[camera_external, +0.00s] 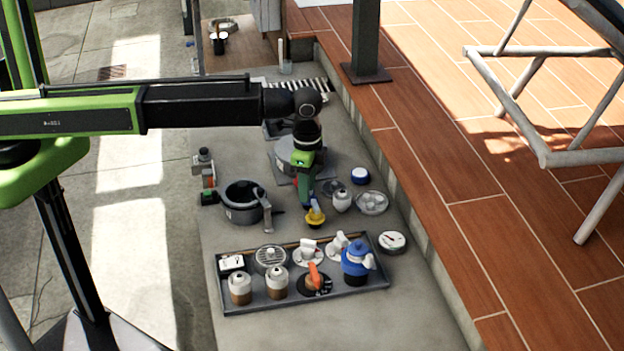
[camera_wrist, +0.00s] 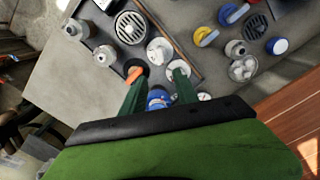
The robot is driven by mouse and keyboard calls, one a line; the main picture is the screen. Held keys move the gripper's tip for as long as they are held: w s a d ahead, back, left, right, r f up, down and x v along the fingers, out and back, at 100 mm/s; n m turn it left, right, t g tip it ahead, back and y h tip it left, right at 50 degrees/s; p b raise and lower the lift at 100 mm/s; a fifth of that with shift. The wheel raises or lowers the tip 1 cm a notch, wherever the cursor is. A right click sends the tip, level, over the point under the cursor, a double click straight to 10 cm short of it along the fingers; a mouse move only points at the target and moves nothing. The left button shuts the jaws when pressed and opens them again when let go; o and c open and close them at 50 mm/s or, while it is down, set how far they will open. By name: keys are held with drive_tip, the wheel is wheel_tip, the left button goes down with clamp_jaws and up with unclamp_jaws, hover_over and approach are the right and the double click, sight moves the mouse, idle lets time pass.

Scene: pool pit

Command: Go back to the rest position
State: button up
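My gripper (camera_external: 306,190) hangs down from the end of my outstretched arm, above the grey bench between a dark pot and a tray of parts. In the wrist view my gripper (camera_wrist: 158,88) shows two green fingers standing apart with nothing held between them. Behind the fingers is a blue-topped part (camera_wrist: 158,101), partly hidden; in the external view this blue part (camera_external: 355,257) stands at the tray's right end. A yellow-handled part (camera_external: 315,217) shows just below the fingers in the external view; in the wrist view it lies off to the upper right.
The dark tray (camera_external: 345,297) holds several fittings, including an orange-handled valve (camera_external: 315,277). A raised wooden deck (camera_external: 500,210) borders the bench on the right.

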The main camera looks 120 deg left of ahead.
drive_tip(key=w+d+f+m+b, duration=0.2)
drive_tip(key=d+f+b, duration=0.3)
drive_tip(key=d, duration=0.7)
drive_tip(key=w+d+f+m+b, duration=0.15)
drive_tip(key=d+f+b, duration=0.35)
drive_tip(key=d, duration=0.6)
drive_tip(key=s+d+f+m+b, duration=0.1)
drive_tip(key=s+d+f+b, duration=0.15)
drive_tip(key=d, duration=0.45)
drive_tip(key=s+d+f+b, duration=0.2)
drive_tip(key=s+d, duration=0.2)
drive_tip(key=d, duration=0.2)
drive_tip(key=s+d+n, duration=0.1)
drive_tip(key=s+d, duration=0.5)
drive_tip(key=s, duration=0.3)
wheel_tip(320, 180, down, 16)
drive_tip(key=b, duration=1.5)
drive_tip(key=shift+w+r+b, duration=0.15)
drive_tip(key=shift+w+b, duration=0.05)
drive_tip(key=shift+b, duration=0.15)
drive_tip(key=shift+a+n, duration=0.1)
drive_tip(key=shift+n, duration=0.15)
